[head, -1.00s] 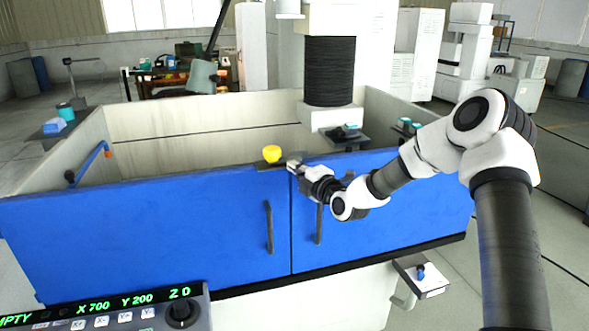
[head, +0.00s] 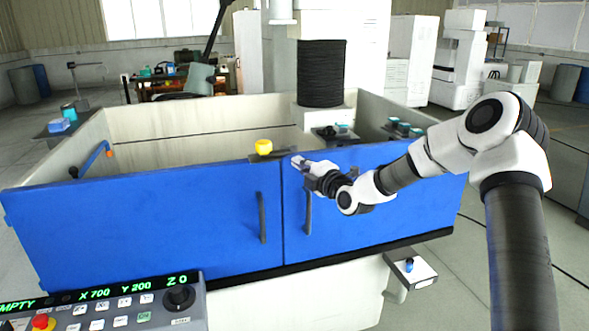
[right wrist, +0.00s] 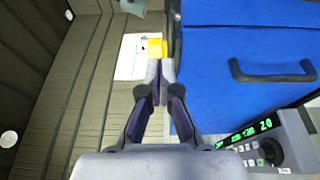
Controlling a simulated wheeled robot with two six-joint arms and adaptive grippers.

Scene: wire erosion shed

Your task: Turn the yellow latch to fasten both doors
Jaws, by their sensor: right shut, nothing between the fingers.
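The yellow latch (head: 263,147) is a knob on a dark bar at the top edge of the left blue door (head: 150,225), near the seam. The right blue door (head: 390,215) stands level beside it, and both look closed. The dark bar lies along the top edge towards the seam; whether it spans it is unclear. My right gripper (head: 298,161) is shut and empty, just right of the knob over the right door's top edge. In the right wrist view the yellow latch (right wrist: 157,48) shows just beyond the fingertips (right wrist: 160,70). My left gripper is not in view.
Two dark vertical handles (head: 262,217) flank the seam. A control panel (head: 110,310) stands at the lower left. Behind the doors is an open pale tank (head: 190,125) with a black bellows column (head: 321,73). A small shelf (head: 415,270) sits below the right door.

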